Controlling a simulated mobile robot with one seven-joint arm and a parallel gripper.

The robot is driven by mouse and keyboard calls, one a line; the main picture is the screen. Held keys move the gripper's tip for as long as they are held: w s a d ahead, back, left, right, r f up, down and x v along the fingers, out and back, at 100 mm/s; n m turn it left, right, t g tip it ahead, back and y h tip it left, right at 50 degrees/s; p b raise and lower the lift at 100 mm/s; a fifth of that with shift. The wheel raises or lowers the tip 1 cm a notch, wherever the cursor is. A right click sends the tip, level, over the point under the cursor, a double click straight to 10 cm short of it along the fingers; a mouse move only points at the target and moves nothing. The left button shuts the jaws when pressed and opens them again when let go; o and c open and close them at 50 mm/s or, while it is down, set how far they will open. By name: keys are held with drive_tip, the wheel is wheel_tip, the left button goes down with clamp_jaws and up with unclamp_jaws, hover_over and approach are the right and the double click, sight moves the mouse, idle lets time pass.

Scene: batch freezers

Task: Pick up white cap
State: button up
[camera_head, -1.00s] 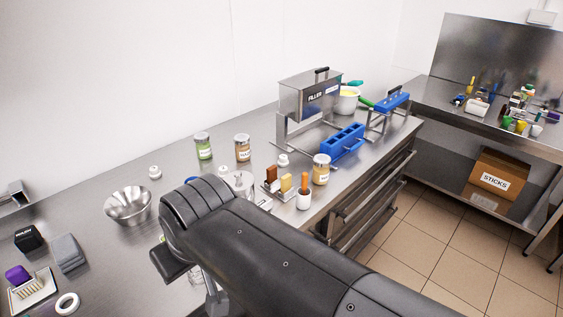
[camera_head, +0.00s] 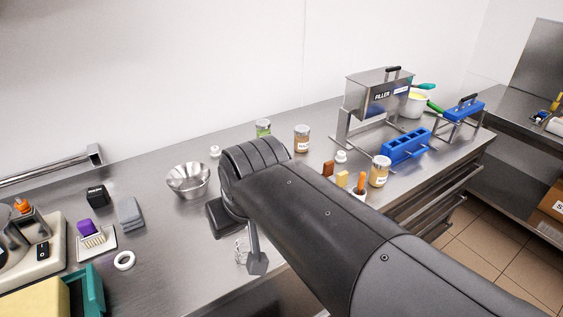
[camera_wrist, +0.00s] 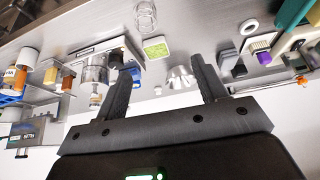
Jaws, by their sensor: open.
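A small white cap (camera_head: 215,152) sits on the steel counter behind the metal bowl, partly next to my arm in the head view. A second white, knobbed piece (camera_head: 341,156) stands farther right near the jars; I cannot tell which one the task means. In the wrist view a small white piece (camera_wrist: 158,90) lies on the counter beyond the fingertips, left of the bowl. My gripper (camera_wrist: 163,64) is open, with nothing between its fingers and apart from the cap. In the head view my arm hides most of the gripper.
The metal bowl (camera_head: 188,181) stands left of my arm. An orange-brown jar (camera_head: 302,138), a green jar (camera_head: 263,128) and a yellowish jar (camera_head: 380,171) stand to the right. A white ring (camera_head: 124,260) and teal box (camera_head: 88,290) are at front left. The filler (camera_head: 378,95) stands at back right.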

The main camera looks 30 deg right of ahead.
drive_tip(key=w+d+r+m+g+h, duration=0.1)
drive_tip(key=w+d+m, duration=0.1)
drive_tip(key=w+d, duration=0.6)
drive_tip(key=w+d+m, duration=0.1)
drive_tip(key=w+d, duration=0.3)
drive_tip(key=w, duration=0.9)
drive_tip(key=w+d+f+m+g, duration=0.1)
drive_tip(key=w+d+f+m, duration=0.1)
drive_tip(key=w+d+f, duration=0.55)
drive_tip(key=w+d+f+m+g, duration=0.1)
drive_tip(key=w+d+f, duration=0.35)
drive_tip(key=d, duration=0.65)
drive_tip(key=shift+h, duration=0.3)
drive_tip(key=x, duration=0.3)
drive_tip(key=w+x, duration=0.1)
drive_tip(key=x, duration=0.5)
drive_tip(key=shift+w+a+f, duration=0.1)
drive_tip(key=shift+w+f, duration=0.15)
drive_tip(key=c, duration=1.1)
